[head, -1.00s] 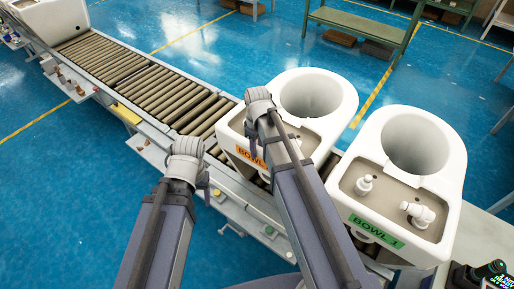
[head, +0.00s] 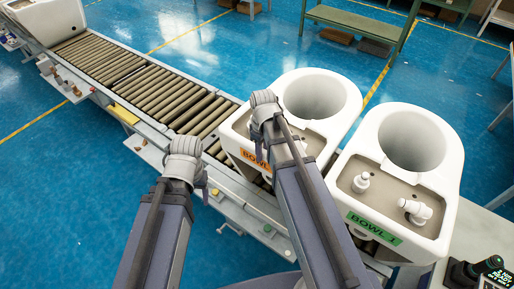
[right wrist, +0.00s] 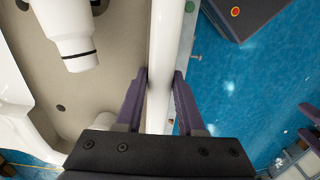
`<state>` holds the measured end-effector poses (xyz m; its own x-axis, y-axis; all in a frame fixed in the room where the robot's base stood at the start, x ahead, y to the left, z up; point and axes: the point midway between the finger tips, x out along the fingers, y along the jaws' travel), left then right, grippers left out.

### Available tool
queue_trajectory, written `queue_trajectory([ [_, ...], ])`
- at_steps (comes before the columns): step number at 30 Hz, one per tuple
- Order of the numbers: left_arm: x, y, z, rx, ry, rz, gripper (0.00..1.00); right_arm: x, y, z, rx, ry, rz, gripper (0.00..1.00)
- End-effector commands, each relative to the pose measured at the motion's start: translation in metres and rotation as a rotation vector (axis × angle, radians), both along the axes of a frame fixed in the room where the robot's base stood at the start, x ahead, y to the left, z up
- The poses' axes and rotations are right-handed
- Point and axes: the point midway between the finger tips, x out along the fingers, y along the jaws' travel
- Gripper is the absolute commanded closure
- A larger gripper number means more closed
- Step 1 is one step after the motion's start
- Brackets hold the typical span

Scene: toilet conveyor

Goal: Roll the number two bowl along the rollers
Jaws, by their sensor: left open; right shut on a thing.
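The number two bowl is the white toilet bowl (head: 342,117) with an orange label reading "BOWL"; its digit is hidden behind my right arm. It stands upright on the roller conveyor. My right gripper (head: 260,150) is at its near tank edge, fingers mostly hidden by the arm. In the right wrist view, my right gripper (right wrist: 160,90) is shut on the white rim (right wrist: 164,45), one purple finger on each side. My left gripper (head: 205,188) is open and empty, beside the conveyor's near edge, left of the bowl and apart from it.
Bare rollers (head: 140,88) run to the far left, where another white bowl (head: 45,18) stands. A bowl labelled "BOWL 1" (head: 448,160) stands close on the right. A rail (head: 160,160) with small fittings lines the near side. A green shelf (head: 350,20) stands behind.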

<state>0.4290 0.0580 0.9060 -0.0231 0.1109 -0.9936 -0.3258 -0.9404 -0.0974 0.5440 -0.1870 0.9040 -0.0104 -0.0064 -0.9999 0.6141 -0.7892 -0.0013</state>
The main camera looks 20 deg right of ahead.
Motion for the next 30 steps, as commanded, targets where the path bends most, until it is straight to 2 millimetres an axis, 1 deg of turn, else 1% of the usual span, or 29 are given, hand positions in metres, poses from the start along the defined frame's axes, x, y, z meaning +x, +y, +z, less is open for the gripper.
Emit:
queue_trajectory([
  [1, 0.000, 0.000, 0.000, 0.000, 0.000, 0.000, 0.32, 0.005, 0.003, 0.000, 0.007, -0.009, 0.001, 1.00],
  [2, 0.000, 0.000, 0.001, 0.000, 0.000, 0.000, 0.32, 0.005, 0.003, 0.000, 0.009, -0.011, 0.001, 1.00],
  [3, 0.000, 0.000, 0.001, 0.000, 0.000, 0.000, 0.32, 0.006, 0.004, 0.001, 0.009, -0.012, 0.001, 0.61],
  [9, 0.000, 0.000, 0.001, 0.000, 0.000, 0.000, 0.32, 0.007, 0.004, 0.001, 0.009, -0.012, 0.001, 0.38],
  [11, 0.000, 0.000, 0.001, 0.000, 0.000, 0.000, 0.32, 0.006, 0.004, 0.001, 0.009, -0.012, 0.001, 0.32],
  [19, 0.000, 0.000, 0.001, 0.000, 0.000, 0.000, 0.32, 0.006, 0.004, 0.001, 0.009, -0.011, 0.001, 0.32],
  [23, 0.000, 0.000, 0.005, 0.000, 0.000, 0.000, 0.32, 0.006, 0.004, 0.005, 0.009, -0.011, 0.001, 0.32],
  [26, 0.000, 0.000, 0.012, 0.000, 0.000, 0.000, 0.32, 0.006, 0.004, 0.012, 0.009, -0.011, 0.001, 0.32],
  [30, 0.000, 0.000, 0.027, 0.000, 0.000, 0.000, 0.32, 0.006, 0.004, 0.027, 0.009, -0.011, 0.001, 0.32],
])
